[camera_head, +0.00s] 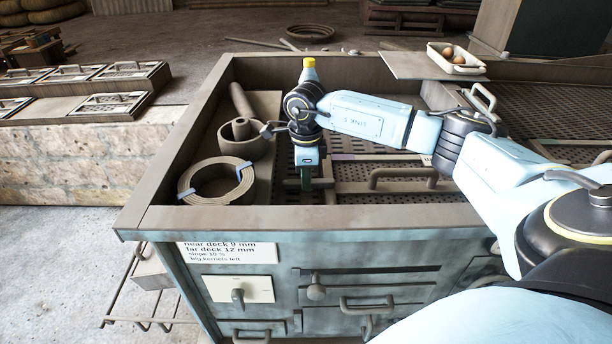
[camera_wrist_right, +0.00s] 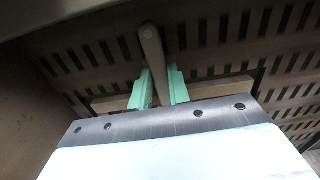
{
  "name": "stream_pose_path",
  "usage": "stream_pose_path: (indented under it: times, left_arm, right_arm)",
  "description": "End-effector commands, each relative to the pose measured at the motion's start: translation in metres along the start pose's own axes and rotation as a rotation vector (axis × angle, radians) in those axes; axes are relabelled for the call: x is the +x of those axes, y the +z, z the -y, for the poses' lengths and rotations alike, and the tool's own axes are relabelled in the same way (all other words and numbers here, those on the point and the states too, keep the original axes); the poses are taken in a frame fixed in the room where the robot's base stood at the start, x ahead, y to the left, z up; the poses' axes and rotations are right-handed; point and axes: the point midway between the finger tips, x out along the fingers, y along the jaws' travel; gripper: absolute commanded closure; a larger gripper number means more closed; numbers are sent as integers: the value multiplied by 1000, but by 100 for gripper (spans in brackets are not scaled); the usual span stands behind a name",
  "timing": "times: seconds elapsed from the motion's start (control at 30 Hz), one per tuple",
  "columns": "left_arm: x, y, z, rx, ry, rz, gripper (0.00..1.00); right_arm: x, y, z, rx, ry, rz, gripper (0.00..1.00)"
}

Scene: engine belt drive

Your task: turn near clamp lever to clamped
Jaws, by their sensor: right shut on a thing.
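The near clamp lever (camera_wrist_right: 152,48) is a grey-brown bar with a rounded end and a small pin mark. In the right wrist view it stands between the two green fingers of my right gripper (camera_wrist_right: 161,88), which is shut on it. In the head view my right gripper (camera_head: 306,182) points down inside the machine's tray, left of the middle. There the arm and gripper largely hide the lever, so its angle is hard to judge. My left gripper is not in view.
A slotted deck (camera_head: 375,170) lies around and right of the gripper. A ring-shaped coil (camera_head: 218,197) and a round cup (camera_head: 232,147) sit to its left. The tray's front rim (camera_head: 300,217) is close. A loop handle (camera_head: 402,173) stands to the right.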

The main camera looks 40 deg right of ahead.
Motion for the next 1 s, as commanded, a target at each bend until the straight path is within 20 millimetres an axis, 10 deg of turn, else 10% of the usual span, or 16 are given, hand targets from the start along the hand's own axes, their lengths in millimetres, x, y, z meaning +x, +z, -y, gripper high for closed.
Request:
stream_pose_path:
  times: [0.53, 0.57, 0.7, 1.0]
  left_arm:
    - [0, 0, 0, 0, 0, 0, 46]
    - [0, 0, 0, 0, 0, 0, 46]
    - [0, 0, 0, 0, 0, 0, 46]
    - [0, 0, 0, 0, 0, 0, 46]
  right_arm:
    - [-2, 0, 2, 26, -4, 0, 100]
    - [-2, 0, 2, 26, -4, 0, 79]
    - [-1, 0, 1, 26, -3, 0, 61]
    - [-2, 0, 1, 24, -1, 0, 60]
